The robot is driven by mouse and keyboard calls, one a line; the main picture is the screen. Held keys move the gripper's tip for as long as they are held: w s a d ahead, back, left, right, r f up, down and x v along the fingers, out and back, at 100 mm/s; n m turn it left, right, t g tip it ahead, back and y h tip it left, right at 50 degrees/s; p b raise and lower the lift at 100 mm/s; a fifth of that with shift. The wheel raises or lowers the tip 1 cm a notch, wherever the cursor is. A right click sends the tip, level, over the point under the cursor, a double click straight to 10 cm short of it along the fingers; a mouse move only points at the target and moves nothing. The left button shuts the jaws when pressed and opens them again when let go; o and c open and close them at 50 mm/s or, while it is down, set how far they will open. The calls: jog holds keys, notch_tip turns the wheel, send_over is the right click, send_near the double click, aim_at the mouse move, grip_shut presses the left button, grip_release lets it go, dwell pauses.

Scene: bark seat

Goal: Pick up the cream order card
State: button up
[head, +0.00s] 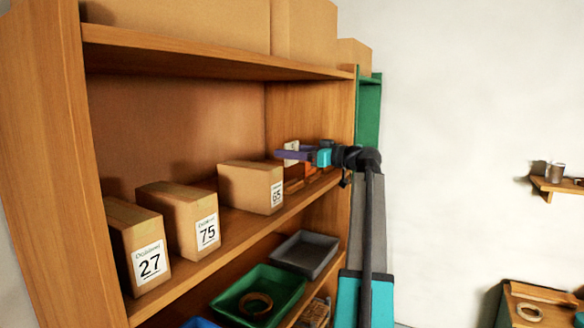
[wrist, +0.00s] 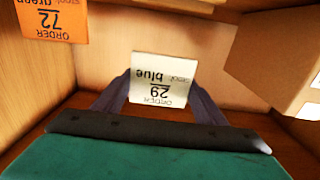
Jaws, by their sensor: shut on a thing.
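The cream order card (wrist: 160,80) reads "ORDER 29" and "stool blue", upside down in the wrist view. My gripper (wrist: 162,92) is shut on it, with one purple finger at each side edge. In the head view the card is a small pale patch (head: 291,146) at my gripper (head: 290,154), at the right end of the middle shelf. Whether the card touches anything behind it cannot be told.
An orange card (wrist: 48,18) reading "ORDER 72" is at the upper left of the wrist view. A cardboard box (head: 252,187) numbered 65 stands left of my gripper, on the shelf (head: 225,231). Another shelf board (head: 200,52) lies above.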

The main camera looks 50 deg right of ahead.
jog(key=shift+r, duration=1.3)
jog(key=shift+f, duration=0.1)
